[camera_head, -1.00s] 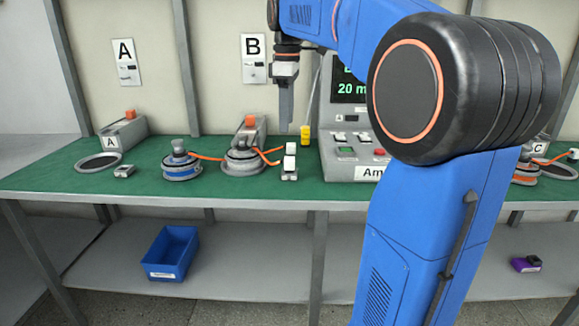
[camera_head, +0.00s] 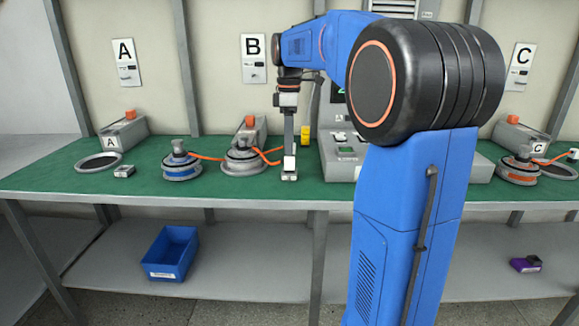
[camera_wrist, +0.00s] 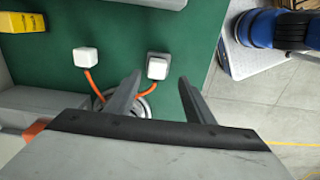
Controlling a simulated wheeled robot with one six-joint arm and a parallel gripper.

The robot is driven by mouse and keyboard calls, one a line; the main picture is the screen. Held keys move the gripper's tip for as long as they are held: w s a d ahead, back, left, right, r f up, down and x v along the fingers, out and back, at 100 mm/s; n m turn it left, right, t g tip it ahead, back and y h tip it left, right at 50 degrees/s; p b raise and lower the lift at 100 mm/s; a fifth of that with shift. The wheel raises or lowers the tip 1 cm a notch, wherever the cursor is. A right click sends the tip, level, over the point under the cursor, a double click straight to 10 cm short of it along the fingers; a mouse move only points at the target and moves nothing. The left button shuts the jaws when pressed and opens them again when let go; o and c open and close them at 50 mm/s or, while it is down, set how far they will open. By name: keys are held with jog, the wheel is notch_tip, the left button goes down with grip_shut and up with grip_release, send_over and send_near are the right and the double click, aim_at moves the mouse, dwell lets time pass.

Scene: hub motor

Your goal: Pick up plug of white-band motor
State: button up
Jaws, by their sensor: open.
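The white-band motor (camera_head: 243,160) sits on the green bench below sign B, with orange cables beside it. A white plug (camera_head: 290,163) with grey parts is just below my gripper (camera_head: 289,152). In the wrist view this plug (camera_wrist: 157,67) shows between and slightly beyond the spread fingertips of my gripper (camera_wrist: 160,80), with an orange cable running toward a round motor edge (camera_wrist: 143,108). A second white plug (camera_wrist: 86,57) with an orange cable lies farther back; my gripper hides it in the head view. My gripper is open and empty. I cannot tell whether it touches the plug.
A blue-band motor (camera_head: 181,168) stands to the left, an orange-band motor (camera_head: 518,172) far right. A yellow block (camera_head: 305,133) and a grey console (camera_head: 341,165) are close on the right. A blue bin (camera_head: 170,252) is on the lower shelf.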

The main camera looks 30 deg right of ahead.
aim_at(290, 158)
jog(key=shift+w+d+f, duration=0.1)
jog(key=shift+f, duration=1.7)
jog(key=shift+w+d+f, duration=0.1)
jog(key=shift+f, duration=1.65)
jog(key=shift+c, duration=0.5)
grip_shut()
notch_tip(290, 158, up, 9)
jog(key=shift+f, duration=0.45)
